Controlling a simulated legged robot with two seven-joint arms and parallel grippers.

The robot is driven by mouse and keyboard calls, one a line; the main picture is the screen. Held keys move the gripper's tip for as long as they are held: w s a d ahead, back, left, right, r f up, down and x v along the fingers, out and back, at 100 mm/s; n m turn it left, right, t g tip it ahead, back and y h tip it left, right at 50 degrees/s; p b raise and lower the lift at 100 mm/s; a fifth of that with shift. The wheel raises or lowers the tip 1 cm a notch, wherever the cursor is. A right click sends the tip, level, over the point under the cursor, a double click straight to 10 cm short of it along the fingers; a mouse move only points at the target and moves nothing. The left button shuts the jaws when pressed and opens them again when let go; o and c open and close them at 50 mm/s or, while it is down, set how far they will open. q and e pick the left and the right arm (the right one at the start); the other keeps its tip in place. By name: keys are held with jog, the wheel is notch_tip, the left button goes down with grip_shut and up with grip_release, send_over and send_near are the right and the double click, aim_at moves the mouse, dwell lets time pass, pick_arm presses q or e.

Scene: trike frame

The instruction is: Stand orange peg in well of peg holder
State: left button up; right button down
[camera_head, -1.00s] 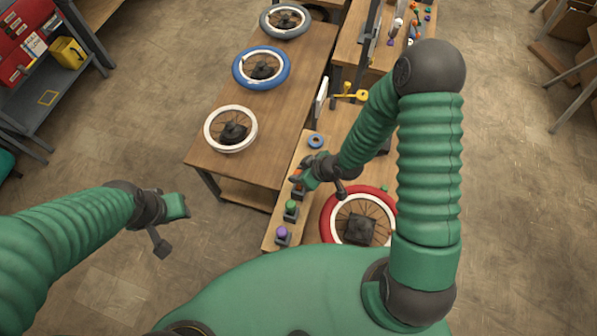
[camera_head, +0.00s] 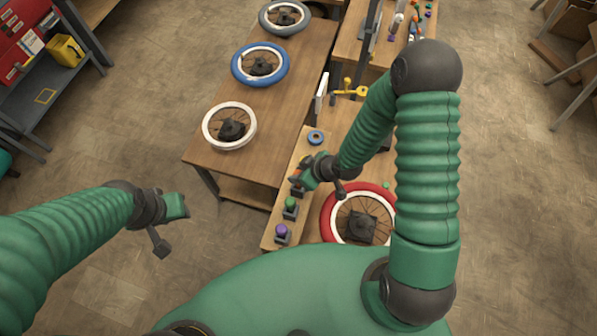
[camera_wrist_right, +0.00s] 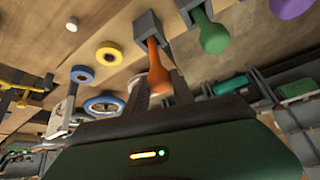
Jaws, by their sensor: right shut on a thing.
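The orange peg (camera_wrist_right: 158,72) is between the fingers of my right gripper (camera_wrist_right: 158,92) in the right wrist view, and the gripper is shut on it. The peg's narrower end meets the grey block of the peg holder (camera_wrist_right: 147,24); how deep it sits in the well cannot be told. In the head view my right gripper (camera_head: 299,177) is over the bench's left edge and mostly hides the orange peg. My left gripper (camera_head: 175,206) hangs over the floor at left, away from the bench; its jaws are unclear.
A green peg (camera_head: 291,202) and a purple peg (camera_head: 282,230) stand in grey blocks beside the orange one. A red-tyred wheel (camera_head: 327,211) lies close to their right. A blue ring (camera_head: 315,137) lies beyond the gripper, and a yellow part (camera_head: 350,90) is farther back.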

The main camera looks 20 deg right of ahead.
jog(key=shift+f+b, duration=0.9)
jog(key=shift+f, duration=0.2)
jog(key=c, duration=1)
grip_release()
jog(key=shift+r, duration=0.1)
jog(key=shift+d+r, duration=0.15)
jog(key=shift+r, duration=0.15)
jog(key=p+v, duration=1.1)
jog(key=v, duration=0.5)
